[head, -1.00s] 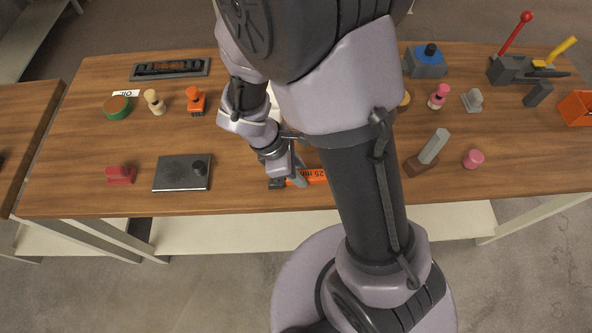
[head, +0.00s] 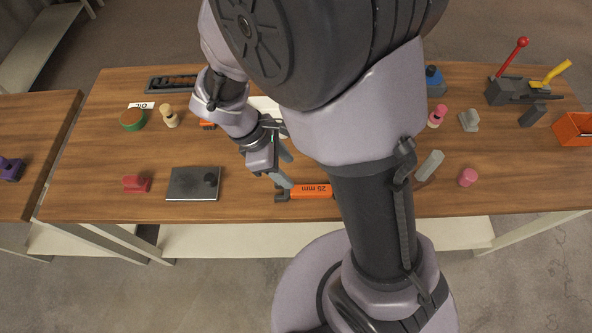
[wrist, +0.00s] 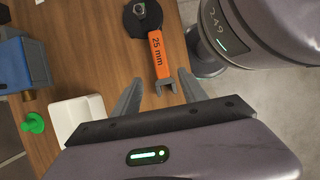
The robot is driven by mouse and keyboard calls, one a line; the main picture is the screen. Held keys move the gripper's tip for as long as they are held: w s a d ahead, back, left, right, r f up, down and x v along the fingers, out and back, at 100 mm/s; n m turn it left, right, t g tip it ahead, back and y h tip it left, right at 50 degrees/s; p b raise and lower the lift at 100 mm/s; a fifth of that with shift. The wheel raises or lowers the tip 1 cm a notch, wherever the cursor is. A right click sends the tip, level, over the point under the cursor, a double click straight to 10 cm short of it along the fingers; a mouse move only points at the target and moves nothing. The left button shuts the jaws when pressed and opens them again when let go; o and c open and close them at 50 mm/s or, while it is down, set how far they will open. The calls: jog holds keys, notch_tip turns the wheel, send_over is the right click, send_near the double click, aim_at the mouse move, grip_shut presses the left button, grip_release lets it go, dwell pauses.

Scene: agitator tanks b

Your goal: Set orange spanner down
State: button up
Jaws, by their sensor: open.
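The orange spanner (head: 312,191), marked "25 mm", lies flat on the wooden bench near its front edge, partly behind my arm in the head view. In the wrist view the spanner (wrist: 157,52) shows its orange handle, a dark ring end at the top and a grey open-jawed end nearest me. My gripper (head: 283,170) is open and empty beside the spanner's left end. In the wrist view my gripper (wrist: 158,92) has its fingers apart, one on each side of the open-jawed end, with clear gaps. Contact with the bench cannot be told.
A dark plate (head: 193,184) and a red block (head: 137,184) lie to the left. A white tray (wrist: 75,118) and a blue device (wrist: 14,68) are left in the wrist view. A pink knob (head: 467,177) stands to the right. The bench's front edge is close to the spanner.

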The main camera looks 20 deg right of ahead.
jog(key=s+r+m+t+y, duration=0.3)
jog(key=s+r+m, duration=0.1)
jog(key=r+m, duration=0.5)
jog(key=s+r+m+t+y, duration=0.3)
jog(key=s+r+m+t, duration=0.1)
jog(key=r+m, duration=0.5)
jog(key=shift+r+m, duration=0.4)
jog(key=shift+r, duration=0.4)
notch_tip(320, 180, down, 5)
jog(key=b, duration=0.4)
jog(key=shift+d+r+b, duration=0.1)
jog(key=shift+r+b, duration=0.05)
jog(key=shift+b, duration=0.2)
